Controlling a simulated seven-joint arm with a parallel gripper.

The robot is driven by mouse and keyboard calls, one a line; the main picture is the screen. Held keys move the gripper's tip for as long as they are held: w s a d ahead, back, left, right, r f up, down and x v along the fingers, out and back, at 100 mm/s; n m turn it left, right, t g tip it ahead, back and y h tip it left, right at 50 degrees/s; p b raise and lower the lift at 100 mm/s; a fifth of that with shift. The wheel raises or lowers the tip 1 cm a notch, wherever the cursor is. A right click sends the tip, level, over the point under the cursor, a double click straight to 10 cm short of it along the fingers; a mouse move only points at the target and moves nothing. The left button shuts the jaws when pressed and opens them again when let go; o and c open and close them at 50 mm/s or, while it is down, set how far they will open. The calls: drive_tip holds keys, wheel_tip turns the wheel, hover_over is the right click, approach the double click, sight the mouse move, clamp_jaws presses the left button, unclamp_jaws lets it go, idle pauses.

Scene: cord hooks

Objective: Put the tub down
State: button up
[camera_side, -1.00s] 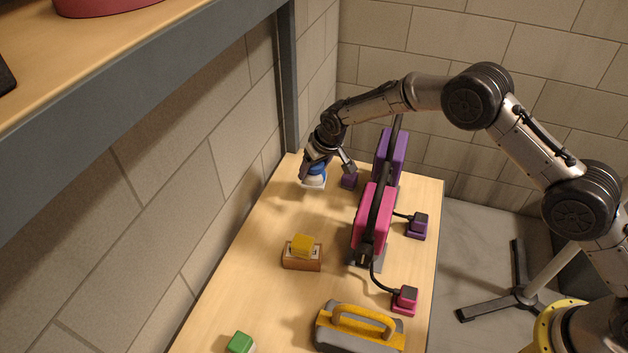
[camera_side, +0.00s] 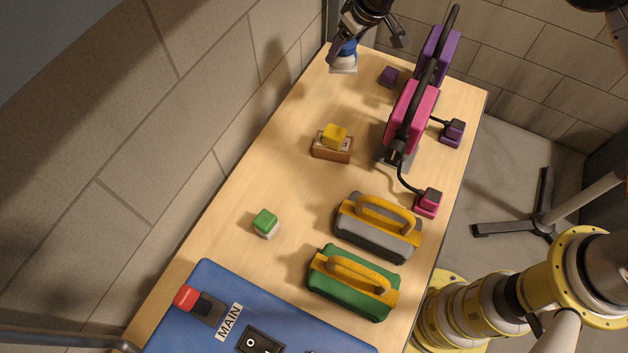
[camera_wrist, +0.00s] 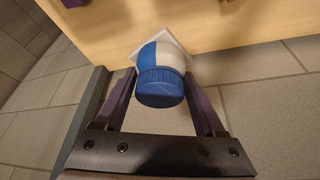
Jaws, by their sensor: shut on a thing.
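The tub has a blue lid and a blue-and-white body. In the side view the tub (camera_side: 345,50) is at the far left end of the wooden table, partly covered by my gripper. In the wrist view the tub (camera_wrist: 160,85) sits between the two fingers of my gripper (camera_wrist: 160,78), which is shut on its sides. A white square (camera_wrist: 184,35) shows behind the tub; it also shows under it in the side view (camera_side: 343,68). I cannot tell whether the tub touches it.
A purple block (camera_side: 389,76), purple box (camera_side: 438,52) and pink box (camera_side: 409,115) with a black cable stand right of the tub. Table between tub and yellow block is clear.

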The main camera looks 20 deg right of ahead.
drive_tip(key=s+a+n+g+y, duration=0.1)
drive_tip(key=s+a+n+g, duration=0.1)
drive_tip(key=s+a+n, duration=0.75)
drive_tip(key=s+a+n+g+y, duration=0.2)
drive_tip(key=s+a+n, duration=0.25)
drive_tip(key=s, duration=0.95)
drive_tip(key=shift+m, duration=0.4)
drive_tip(key=f, duration=1)
drive_tip(key=shift+s+a+f, duration=0.15)
drive_tip(key=shift+a+f, duration=0.15)
drive_tip(key=shift+a, duration=0.05)
drive_tip(key=shift+f, duration=2.2)
drive_tip(key=shift+f, duration=0.2)
drive_tip(key=o, duration=1.4)
drive_tip(key=shift+r, duration=0.1)
